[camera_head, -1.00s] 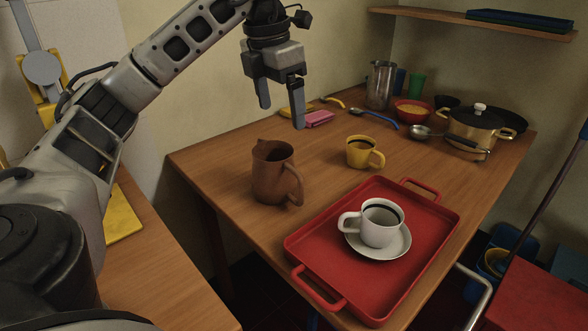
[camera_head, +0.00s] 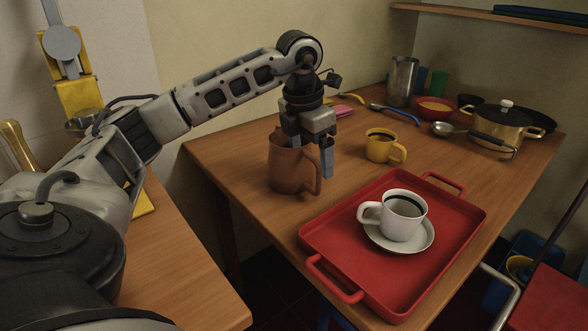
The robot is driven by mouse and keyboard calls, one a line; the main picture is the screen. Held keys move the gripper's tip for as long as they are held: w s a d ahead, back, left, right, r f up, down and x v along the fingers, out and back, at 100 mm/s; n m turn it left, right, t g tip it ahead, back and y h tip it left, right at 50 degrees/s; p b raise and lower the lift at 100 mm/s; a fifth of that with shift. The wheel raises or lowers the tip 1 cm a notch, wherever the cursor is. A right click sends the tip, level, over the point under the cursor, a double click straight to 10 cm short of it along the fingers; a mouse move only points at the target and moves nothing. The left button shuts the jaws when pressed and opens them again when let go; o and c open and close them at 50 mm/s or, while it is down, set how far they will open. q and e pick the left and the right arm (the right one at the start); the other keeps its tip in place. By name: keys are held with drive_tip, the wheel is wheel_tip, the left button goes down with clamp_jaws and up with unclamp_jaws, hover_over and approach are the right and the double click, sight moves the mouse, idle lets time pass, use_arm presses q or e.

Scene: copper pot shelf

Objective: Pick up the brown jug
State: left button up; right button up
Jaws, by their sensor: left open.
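The brown jug (camera_head: 291,168) stands upright on the wooden table, its handle to the right. My left gripper (camera_head: 311,158) points down over the jug's rim from above and behind. One finger shows on the right, by the top of the handle. The other finger is mostly hidden at the jug, so I cannot tell whether it is inside or behind it. The jaws are open, and the jug is still on the table. My right gripper is not in view.
A red tray (camera_head: 334,235) with a white cup (camera_head: 402,216) on a saucer (camera_head: 372,240) lies at the front right. A yellow mug (camera_head: 380,147) stands right of the jug. A metal pitcher (camera_head: 402,82), red bowl (camera_head: 436,107) and brass pot (camera_head: 497,128) are farther back.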

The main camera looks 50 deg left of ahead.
use_arm(q)
drive_tip(key=shift+w+f, duration=0.1)
drive_tip(key=shift+f, duration=0.6)
drive_tip(key=c, duration=1.7)
drive_tip(key=shift+r, duration=0.1)
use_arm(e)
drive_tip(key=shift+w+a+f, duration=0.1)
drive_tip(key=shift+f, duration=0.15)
